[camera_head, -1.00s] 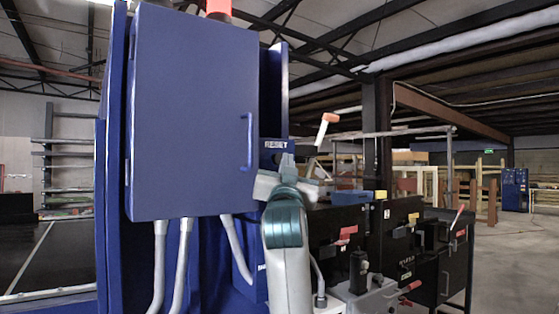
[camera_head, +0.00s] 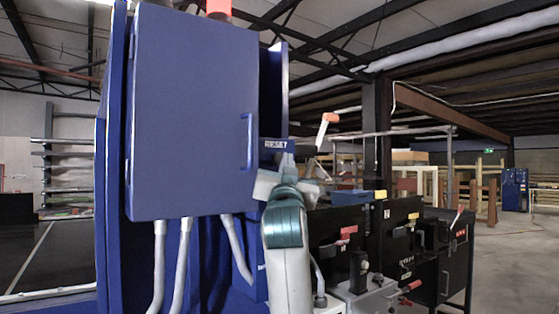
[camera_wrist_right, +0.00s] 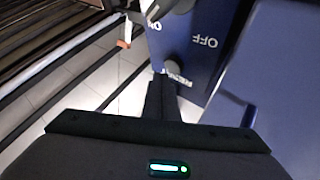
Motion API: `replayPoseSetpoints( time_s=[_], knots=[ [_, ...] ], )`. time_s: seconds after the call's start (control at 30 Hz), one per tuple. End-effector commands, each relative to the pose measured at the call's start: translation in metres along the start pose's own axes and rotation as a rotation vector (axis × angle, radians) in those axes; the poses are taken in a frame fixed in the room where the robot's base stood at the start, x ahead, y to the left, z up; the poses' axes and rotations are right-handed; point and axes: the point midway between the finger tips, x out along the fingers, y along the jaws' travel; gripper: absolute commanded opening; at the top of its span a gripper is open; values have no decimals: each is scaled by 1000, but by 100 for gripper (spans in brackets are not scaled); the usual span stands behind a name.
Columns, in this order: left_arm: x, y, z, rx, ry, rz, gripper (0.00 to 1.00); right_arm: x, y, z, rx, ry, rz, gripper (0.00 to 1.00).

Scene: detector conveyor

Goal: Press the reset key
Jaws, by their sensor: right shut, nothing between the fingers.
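The RESET label (camera_head: 275,143) is on a blue panel beside the large cabinet door. In the right wrist view the label (camera_wrist_right: 176,79) is upside down, with a dark round knob-like key (camera_wrist_right: 171,65) beside it. My right gripper (camera_head: 286,160) is just below the label in the head view and hides what lies behind it. Its shut, empty fingers (camera_wrist_right: 162,78) also show in the wrist view, tips close to the label and key. I cannot tell whether they touch the key. My left gripper is out of view.
The blue cabinet door (camera_head: 190,110) with its handle (camera_head: 247,142) is left of the gripper. An orange-tipped lever (camera_head: 327,122) rises to the right. ON and OFF (camera_wrist_right: 205,42) markings are on the same panel. Black machine boxes (camera_head: 400,225) with levers stand at the right.

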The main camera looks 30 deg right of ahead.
Motion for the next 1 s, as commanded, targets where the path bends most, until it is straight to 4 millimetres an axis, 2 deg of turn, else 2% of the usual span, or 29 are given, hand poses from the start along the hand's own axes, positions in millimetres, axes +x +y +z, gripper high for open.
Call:
replayPoseSetpoints(
  time_s=[1.0],
  knots=[
    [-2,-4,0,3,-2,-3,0,6,-4,4,0,0,0,0]
  ],
)
